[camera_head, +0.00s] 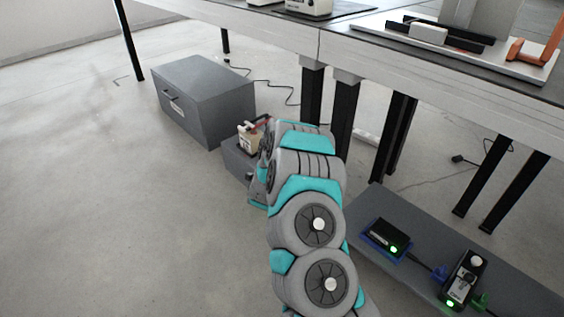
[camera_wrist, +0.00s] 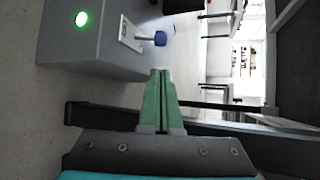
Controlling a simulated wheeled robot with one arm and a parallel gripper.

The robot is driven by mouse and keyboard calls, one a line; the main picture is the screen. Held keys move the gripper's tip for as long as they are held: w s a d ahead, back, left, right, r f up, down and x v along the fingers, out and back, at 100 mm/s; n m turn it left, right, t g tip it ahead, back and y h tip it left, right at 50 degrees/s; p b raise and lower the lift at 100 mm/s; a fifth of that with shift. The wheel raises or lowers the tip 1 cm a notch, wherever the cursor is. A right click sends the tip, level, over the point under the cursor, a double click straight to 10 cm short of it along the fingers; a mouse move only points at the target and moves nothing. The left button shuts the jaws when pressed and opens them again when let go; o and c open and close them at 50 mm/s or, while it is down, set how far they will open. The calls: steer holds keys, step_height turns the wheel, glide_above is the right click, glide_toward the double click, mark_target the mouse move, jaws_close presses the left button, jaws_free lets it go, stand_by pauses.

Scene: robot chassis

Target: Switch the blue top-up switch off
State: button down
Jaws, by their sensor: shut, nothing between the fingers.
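The blue-tipped switch (camera_wrist: 160,39) shows in the wrist view. Its short lever sticks out to the right from a pale plate (camera_wrist: 126,34) on the face of a grey box (camera_wrist: 100,50). A round green light (camera_wrist: 82,18) glows on the same box. My gripper (camera_wrist: 161,73) has its two green fingers together, with nothing between them. In the wrist picture the fingertips lie just below the blue tip, with a small visible gap. In the head view my arm hides my gripper, and the switch cannot be made out there.
A small grey box (camera_head: 237,160) with a cream device (camera_head: 250,136) on it stands behind my arm. A larger grey cabinet (camera_head: 205,95) is to its left. Tables (camera_head: 400,70) with dark legs stand at right. A low grey platform (camera_head: 405,270) bears lit devices. Left floor is clear.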

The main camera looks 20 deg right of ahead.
steer(key=shift+x, duration=4.95)
steer(key=shift+w+f+b, duration=0.1)
steer(key=shift+b, duration=0.25)
steer(key=shift+a, duration=0.15)
